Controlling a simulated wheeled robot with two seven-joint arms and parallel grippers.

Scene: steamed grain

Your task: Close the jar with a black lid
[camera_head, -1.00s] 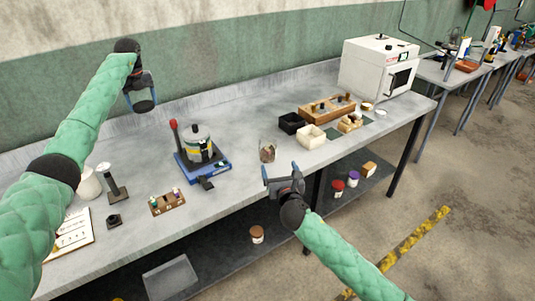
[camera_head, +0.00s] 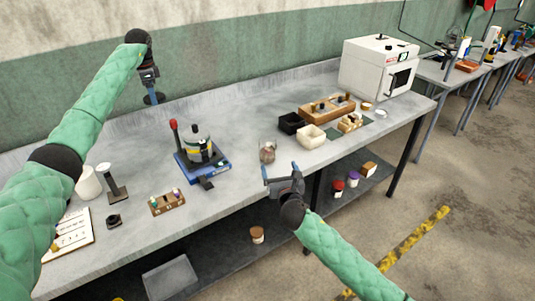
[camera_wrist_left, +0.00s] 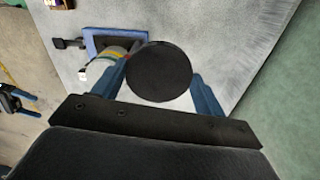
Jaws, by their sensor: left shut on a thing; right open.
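My left gripper (camera_head: 151,88) is raised over the back left of the bench, against the wall. It is shut on a round black lid (camera_head: 154,99), which hangs below the fingers. In the left wrist view the lid (camera_wrist_left: 158,72) is a dark disc between the two blue fingers. A small glass jar (camera_head: 267,152) with brownish contents stands on the bench right of the blue device, well away from the lid. My right gripper (camera_head: 281,173) is open and empty at the bench's front edge, just in front of the jar.
A blue-based device with a metal pot (camera_head: 199,145) stands left of the jar. A small bottle rack (camera_head: 168,202) and a white container (camera_head: 88,183) are at the left. Black and cream boxes (camera_head: 311,137) stand right of the jar. A white oven (camera_head: 378,66) is at the far right.

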